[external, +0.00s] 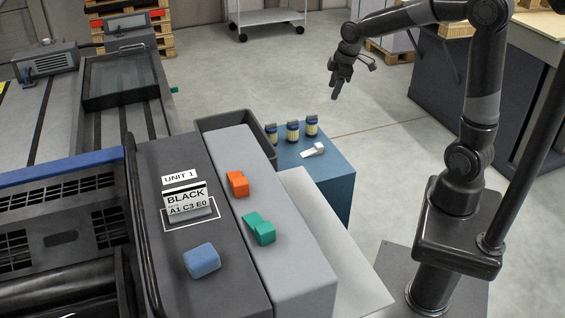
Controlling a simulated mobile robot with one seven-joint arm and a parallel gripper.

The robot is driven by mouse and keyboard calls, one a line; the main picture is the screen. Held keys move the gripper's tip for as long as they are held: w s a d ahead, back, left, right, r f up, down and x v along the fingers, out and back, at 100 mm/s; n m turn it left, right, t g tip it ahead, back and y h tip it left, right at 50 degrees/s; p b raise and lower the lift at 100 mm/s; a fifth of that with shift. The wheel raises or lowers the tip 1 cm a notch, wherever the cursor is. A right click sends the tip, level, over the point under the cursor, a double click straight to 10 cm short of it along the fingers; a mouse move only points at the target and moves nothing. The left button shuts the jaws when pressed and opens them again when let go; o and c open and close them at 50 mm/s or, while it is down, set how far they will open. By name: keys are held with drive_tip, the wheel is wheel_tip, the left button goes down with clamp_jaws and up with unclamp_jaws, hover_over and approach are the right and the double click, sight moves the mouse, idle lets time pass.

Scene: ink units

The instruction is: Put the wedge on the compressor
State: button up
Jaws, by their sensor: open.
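A small white wedge-like piece (313,149) lies on top of a blue cabinet (335,177), in front of several small jars. I cannot tell for certain which thing is the compressor; a grey finned machine (45,62) stands at the upper left, and the blue cabinet is a plain box. My gripper (336,95) is open and empty. It points down in the air, above and right of the jars in the picture, apart from everything. The fingers are small in this view.
Jars (292,131) stand along the cabinet's back edge, beside a dark open bin (215,122). Floor behind the cabinet is clear.

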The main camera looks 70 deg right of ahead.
drive_tip(key=s+a+r+m+t, duration=0.1)
drive_tip(key=s+a+r+m, duration=0.1)
drive_tip(key=s+a, duration=0.4)
drive_tip(key=s+a+r+m+t, duration=0.1)
drive_tip(key=s+a+r+m, duration=0.2)
drive_tip(key=s, duration=1.3)
drive_tip(key=a+r, duration=0.1)
drive_tip(key=a, duration=0.2)
drive_tip(key=shift+a+t, duration=0.2)
drive_tip(key=shift+t, duration=0.1)
